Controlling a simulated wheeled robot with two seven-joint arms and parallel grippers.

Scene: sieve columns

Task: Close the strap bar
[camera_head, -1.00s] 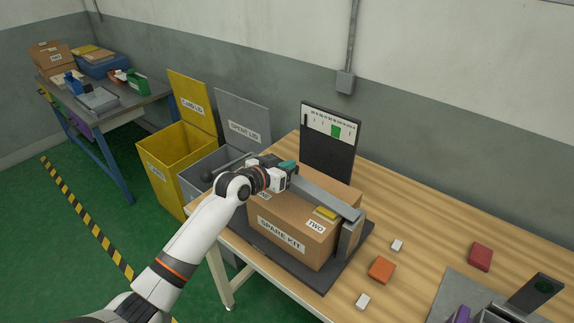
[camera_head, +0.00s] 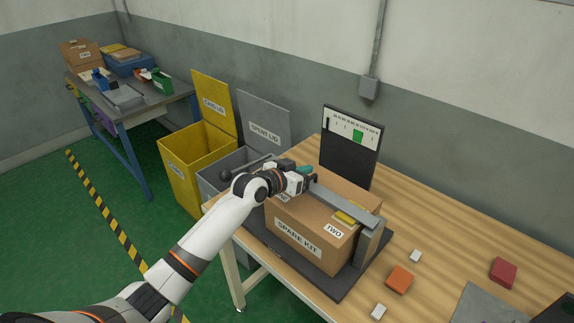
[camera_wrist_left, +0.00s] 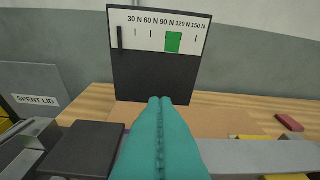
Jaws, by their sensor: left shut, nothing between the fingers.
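The grey strap bar (camera_head: 343,204) runs over the top of the cardboard box labelled SPARE KIT (camera_head: 300,236), from near my left gripper to a grey upright post (camera_head: 369,246) at the box's right end. Whether it presses on the box I cannot tell. In the left wrist view the bar (camera_wrist_left: 240,157) lies at the right of the fingers. My left gripper (camera_head: 307,171) is over the far left part of the box. Its teal fingertips (camera_wrist_left: 160,103) are together and empty. The arm hides the bar's left end. My right gripper is out of view.
A dark gauge board (camera_head: 350,168) stands behind the box; its black pointer (camera_wrist_left: 120,37) is near 30 N, left of the green mark (camera_wrist_left: 173,42). A dark ball-ended rod (camera_head: 232,172) sticks out left. Orange (camera_head: 399,279) and red (camera_head: 503,272) blocks lie right. Bins stand left.

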